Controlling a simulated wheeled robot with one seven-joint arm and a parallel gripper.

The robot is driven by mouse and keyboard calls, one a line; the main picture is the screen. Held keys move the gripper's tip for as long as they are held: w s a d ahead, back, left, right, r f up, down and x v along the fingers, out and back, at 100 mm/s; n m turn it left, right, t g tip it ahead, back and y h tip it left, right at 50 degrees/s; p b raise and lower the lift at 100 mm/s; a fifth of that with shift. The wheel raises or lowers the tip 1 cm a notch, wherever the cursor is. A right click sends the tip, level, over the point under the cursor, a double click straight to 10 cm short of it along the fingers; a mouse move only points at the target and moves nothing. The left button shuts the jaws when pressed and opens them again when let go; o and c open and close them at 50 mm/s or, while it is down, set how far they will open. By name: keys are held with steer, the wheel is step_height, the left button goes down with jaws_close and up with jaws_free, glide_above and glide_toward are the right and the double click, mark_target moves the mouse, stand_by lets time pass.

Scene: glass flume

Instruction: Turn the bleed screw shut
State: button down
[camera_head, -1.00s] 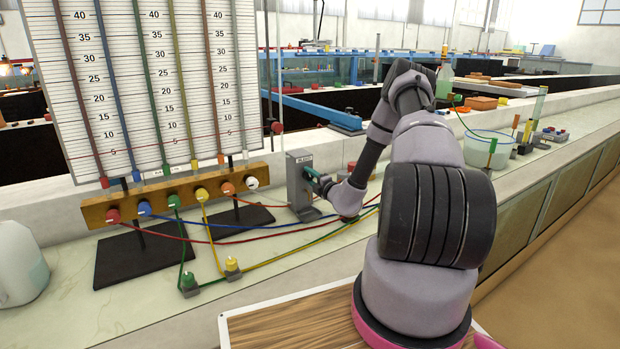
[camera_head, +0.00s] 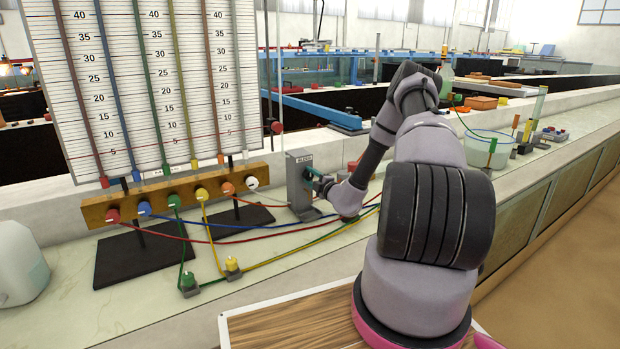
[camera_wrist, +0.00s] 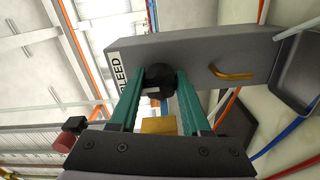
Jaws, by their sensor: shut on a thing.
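The bleed block (camera_head: 300,181) is a grey upright housing labelled BLEED, standing on the bench beside the manometer board. In the wrist view, the grey housing (camera_wrist: 215,55) fills the upper middle, with a brass-coloured bent piece (camera_wrist: 232,74) on its face. The bleed screw (camera_wrist: 158,80) is a dark round knob on that face. My gripper (camera_wrist: 160,85) has teal fingers, one on each side of the knob, and is shut on it. In the head view my gripper (camera_head: 318,180) reaches the housing from the right; the knob is mostly hidden there by the fingers.
The manometer board (camera_head: 155,90) with coloured tubes stands left, above a wooden manifold (camera_head: 175,196). Red, blue, green and yellow hoses run across the bench close below my gripper. A clear tub (camera_head: 487,148) stands at the right. A white jug (camera_head: 18,262) is at the far left.

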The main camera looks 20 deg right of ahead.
steer(key=shift+s+f, duration=0.1)
steer(key=shift+c, duration=1.9)
jaws_free()
steer(key=s+d, duration=0.2)
steer(key=s, duration=0.8)
steer(key=shift+s, duration=0.3)
